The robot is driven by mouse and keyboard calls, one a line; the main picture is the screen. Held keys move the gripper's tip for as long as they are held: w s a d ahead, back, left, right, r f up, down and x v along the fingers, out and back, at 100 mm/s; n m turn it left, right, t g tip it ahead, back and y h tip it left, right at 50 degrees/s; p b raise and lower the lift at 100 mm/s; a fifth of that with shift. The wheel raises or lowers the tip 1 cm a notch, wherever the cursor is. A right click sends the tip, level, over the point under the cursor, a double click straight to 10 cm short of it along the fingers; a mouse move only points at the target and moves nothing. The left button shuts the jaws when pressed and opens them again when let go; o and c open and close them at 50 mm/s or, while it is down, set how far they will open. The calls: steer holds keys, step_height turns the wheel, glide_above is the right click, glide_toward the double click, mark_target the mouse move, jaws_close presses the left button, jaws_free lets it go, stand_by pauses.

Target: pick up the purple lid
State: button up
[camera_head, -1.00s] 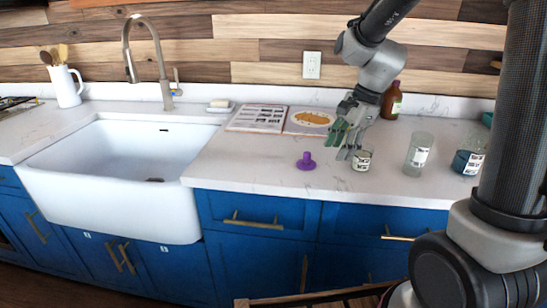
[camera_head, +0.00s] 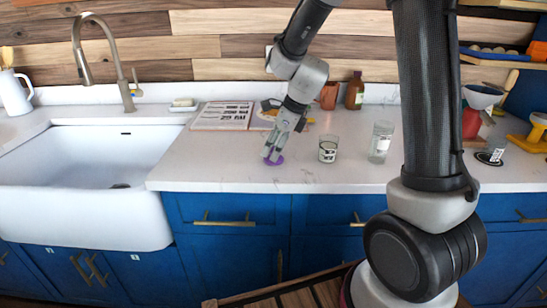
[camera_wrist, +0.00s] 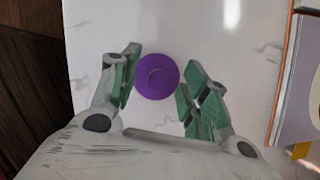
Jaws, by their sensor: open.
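The purple lid (camera_head: 274,160) lies on the white countertop near its front edge, right of the sink.
A glass jar (camera_head: 327,149) with a label and a taller clear glass (camera_head: 380,142) stand to the right. An open book (camera_head: 222,115) lies behind. A brown bottle (camera_head: 354,91) stands against the wall. The sink (camera_head: 80,156) is at left.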

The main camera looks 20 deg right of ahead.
steer(key=shift+f, duration=0.2)
steer(key=c, duration=1)
steer(key=shift+o, duration=0.2)
